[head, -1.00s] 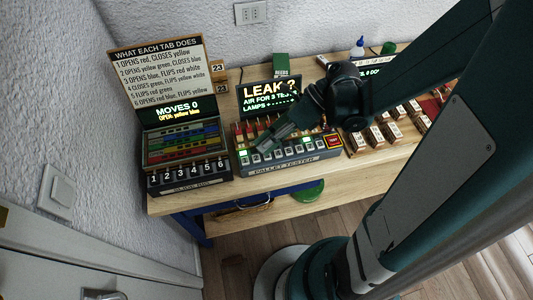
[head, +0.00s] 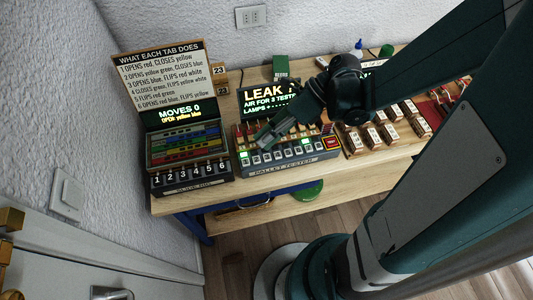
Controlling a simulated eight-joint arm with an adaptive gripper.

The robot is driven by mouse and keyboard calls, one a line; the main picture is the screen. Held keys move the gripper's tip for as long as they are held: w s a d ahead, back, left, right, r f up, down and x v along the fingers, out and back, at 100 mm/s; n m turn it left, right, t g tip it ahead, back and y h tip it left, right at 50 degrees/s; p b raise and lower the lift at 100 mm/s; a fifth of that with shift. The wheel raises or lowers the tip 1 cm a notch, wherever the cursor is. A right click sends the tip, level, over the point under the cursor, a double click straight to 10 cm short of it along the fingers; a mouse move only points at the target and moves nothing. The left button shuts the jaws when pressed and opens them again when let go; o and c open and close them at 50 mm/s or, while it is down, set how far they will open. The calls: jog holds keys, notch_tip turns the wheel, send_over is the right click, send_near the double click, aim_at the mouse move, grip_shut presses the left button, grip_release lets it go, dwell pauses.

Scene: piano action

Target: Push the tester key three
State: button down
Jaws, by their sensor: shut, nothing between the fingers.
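The pallet tester (head: 290,168) is a dark box on the wooden bench with a row of pale square keys along its sloped front. Tester key three (head: 268,156), counting from the left, is just below the fingertips in the picture. My gripper (head: 263,142) is shut and empty, reaching down-left over the left half of the tester. Its tips are close to the keys, but I cannot tell whether they touch. The arm hides part of the tester's "LEAK ?" screen (head: 266,98). A key right of the middle is lit green.
The numbered tab box (head: 192,178) with its "MOVES 0" screen stands left of the tester. A red button (head: 331,142) is at the tester's right end. Wooden blocks (head: 372,137) stand further right. The bench's front strip (head: 330,172) is clear.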

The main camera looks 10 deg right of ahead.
jog(key=shift+r+p, duration=0.5)
jog(key=shift+r, duration=0.45)
